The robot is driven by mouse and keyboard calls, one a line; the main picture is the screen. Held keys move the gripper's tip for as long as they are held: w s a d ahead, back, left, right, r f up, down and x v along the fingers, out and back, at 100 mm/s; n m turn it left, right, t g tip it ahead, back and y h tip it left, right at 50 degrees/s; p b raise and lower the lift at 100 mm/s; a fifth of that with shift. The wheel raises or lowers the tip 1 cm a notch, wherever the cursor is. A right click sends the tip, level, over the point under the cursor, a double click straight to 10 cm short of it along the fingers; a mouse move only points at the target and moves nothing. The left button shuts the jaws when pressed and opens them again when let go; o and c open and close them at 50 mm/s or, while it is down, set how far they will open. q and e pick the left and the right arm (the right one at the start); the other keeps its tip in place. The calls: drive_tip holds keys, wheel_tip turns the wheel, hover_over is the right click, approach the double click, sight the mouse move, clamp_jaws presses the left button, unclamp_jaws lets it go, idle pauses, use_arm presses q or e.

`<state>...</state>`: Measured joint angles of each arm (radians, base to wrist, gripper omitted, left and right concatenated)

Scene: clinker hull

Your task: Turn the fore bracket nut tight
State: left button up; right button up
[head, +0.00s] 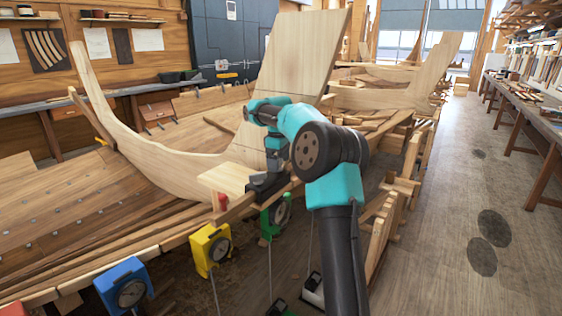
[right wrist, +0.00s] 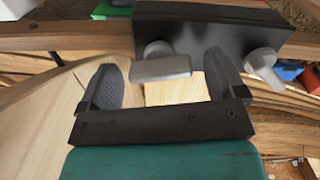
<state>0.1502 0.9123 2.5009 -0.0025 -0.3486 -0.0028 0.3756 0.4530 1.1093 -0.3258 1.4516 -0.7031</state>
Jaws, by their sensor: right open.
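A black bracket (right wrist: 220,28) sits on the hull's plank edge in the right wrist view. Two grey winged nuts stick out of its face. One nut (right wrist: 160,66) has its flat wing nearly level and lies between my right fingertips. The other nut (right wrist: 262,68) is tilted and lies outside the right-hand finger. I cannot tell which one is the fore nut. My right gripper (right wrist: 160,75) is open, with a finger on each side of the level nut and no visible grip on it. In the head view my right arm hides most of the bracket area. My left gripper is not in view.
Yellow (head: 211,249), blue (head: 124,287) and green (head: 277,216) dial boxes hang along the hull's near edge. A tall pale board (head: 305,55) rises behind my right arm. The curved stem (head: 110,105) stands to the left. The floor at right (head: 440,240) is clear.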

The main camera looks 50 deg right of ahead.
drive_tip(key=c, duration=0.9)
drive_tip(key=shift+m, duration=0.4)
drive_tip(key=m, duration=0.3)
drive_tip(key=shift+m, duration=2.4)
